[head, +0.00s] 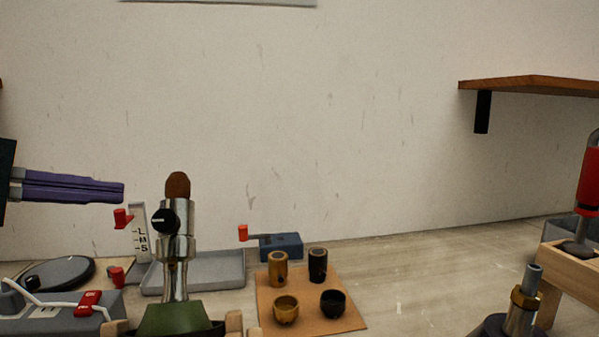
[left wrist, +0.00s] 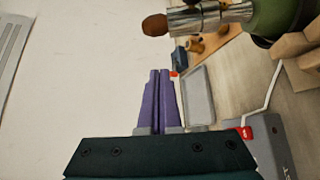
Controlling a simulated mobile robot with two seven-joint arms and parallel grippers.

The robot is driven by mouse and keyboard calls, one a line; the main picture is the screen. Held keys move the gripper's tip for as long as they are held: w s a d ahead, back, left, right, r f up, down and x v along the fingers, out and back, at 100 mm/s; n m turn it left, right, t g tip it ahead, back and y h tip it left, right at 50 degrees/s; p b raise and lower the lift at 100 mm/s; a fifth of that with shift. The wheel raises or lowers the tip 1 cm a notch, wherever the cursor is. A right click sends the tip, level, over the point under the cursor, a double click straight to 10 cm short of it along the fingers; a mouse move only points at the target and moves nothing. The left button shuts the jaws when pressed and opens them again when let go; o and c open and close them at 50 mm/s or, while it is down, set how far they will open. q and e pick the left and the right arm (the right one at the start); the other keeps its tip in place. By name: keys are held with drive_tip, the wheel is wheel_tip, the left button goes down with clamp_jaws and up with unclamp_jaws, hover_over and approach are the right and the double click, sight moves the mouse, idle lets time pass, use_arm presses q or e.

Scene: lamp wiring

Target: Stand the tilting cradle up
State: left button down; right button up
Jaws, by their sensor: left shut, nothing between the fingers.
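The tilting cradle shows as pale wooden pieces (head: 234,323) at the bottom edge of the head view, mostly cut off. It holds a green lamp body (head: 175,318) with a metal neck, a black knob and a brown tip, standing upright in that view. In the left wrist view, the wooden cradle (left wrist: 292,46) and green body (left wrist: 270,18) are at the upper right. My left gripper (head: 122,192), with purple fingers, is shut and empty, left of the metal neck and apart from it. Its fingers also show in the left wrist view (left wrist: 160,72).
A grey tray (head: 205,272) lies behind the lamp. A brown mat (head: 350,317) with several small cups and sleeves lies right of it. A grey box with a red switch (head: 88,302) is at lower left. A wooden stand (head: 570,260) holds a red-handled tool at right.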

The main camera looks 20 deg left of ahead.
use_arm(q)
drive_tip(key=x, duration=0.9)
drive_tip(key=shift+s+d+r+p, duration=0.3)
drive_tip(key=shift+s+p, duration=0.1)
drive_tip(key=shift+s, duration=0.15)
drive_tip(key=shift+s+d+r+p, duration=0.2)
drive_tip(key=shift+s+d+p, duration=0.2)
drive_tip(key=shift+s, duration=0.1)
drive_tip(key=shift+s+d+r+p, duration=0.25)
drive_tip(key=shift+s+p, duration=0.15)
drive_tip(key=shift+s, duration=0.15)
use_arm(e)
drive_tip(key=shift+s+a+r, duration=0.15)
drive_tip(key=shift+s+r, duration=0.2)
drive_tip(key=shift+r, duration=0.2)
drive_tip(key=shift+s+a+r, duration=0.15)
drive_tip(key=shift+s+r, duration=0.2)
drive_tip(key=shift+r, duration=0.15)
drive_tip(key=shift+r, duration=0.1)
